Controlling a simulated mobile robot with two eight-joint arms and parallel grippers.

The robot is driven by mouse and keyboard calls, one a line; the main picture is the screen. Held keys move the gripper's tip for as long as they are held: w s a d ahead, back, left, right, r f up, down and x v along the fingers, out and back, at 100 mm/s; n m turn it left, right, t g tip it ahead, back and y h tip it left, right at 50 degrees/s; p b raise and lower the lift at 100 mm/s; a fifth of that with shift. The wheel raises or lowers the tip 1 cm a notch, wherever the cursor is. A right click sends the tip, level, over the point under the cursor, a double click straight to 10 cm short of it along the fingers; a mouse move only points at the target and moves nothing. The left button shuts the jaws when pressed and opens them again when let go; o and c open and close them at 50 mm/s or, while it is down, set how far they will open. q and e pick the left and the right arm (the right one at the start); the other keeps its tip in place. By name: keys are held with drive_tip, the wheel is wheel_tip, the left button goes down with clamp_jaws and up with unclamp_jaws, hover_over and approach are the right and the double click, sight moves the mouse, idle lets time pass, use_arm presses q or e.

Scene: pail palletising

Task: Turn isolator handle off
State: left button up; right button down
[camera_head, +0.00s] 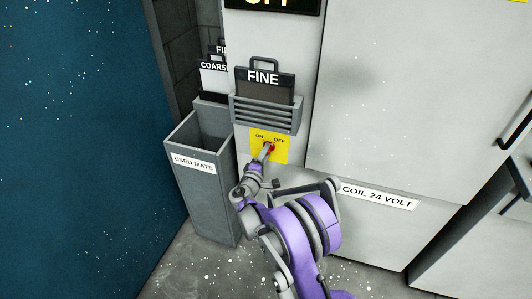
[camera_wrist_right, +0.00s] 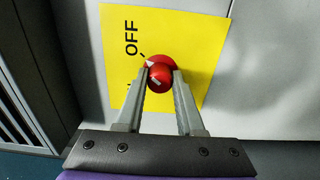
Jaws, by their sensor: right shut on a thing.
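The isolator handle (camera_head: 270,148) is a small red knob on a yellow plate (camera_head: 283,154) marked ON on the left and OFF on the right. In the right wrist view the red handle (camera_wrist_right: 161,74) sits between the fingertips of my right gripper (camera_wrist_right: 161,78), which is shut on it. A white mark on the handle is partly visible, close to a black tick by the word OFF on the yellow plate (camera_wrist_right: 195,35). The ON label is mostly hidden by a finger in that view. My right gripper (camera_head: 266,152) reaches up to the plate from below. My left gripper is not in view.
A grey rack (camera_head: 266,113) holding a panel labelled FINE is just above the plate. A grey bin labelled USED MATS (camera_head: 208,205) stands close on the left. A white cabinet (camera_head: 400,90) with a COIL 24 VOLT label (camera_head: 378,196) is on the right.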

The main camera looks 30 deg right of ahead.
drive_tip(key=shift+m, duration=0.3)
drive_tip(key=c, duration=0.5)
unclamp_jaws()
drive_tip(key=v, duration=1.1)
drive_tip(key=shift+p, duration=0.3)
drive_tip(key=shift+d, duration=0.1)
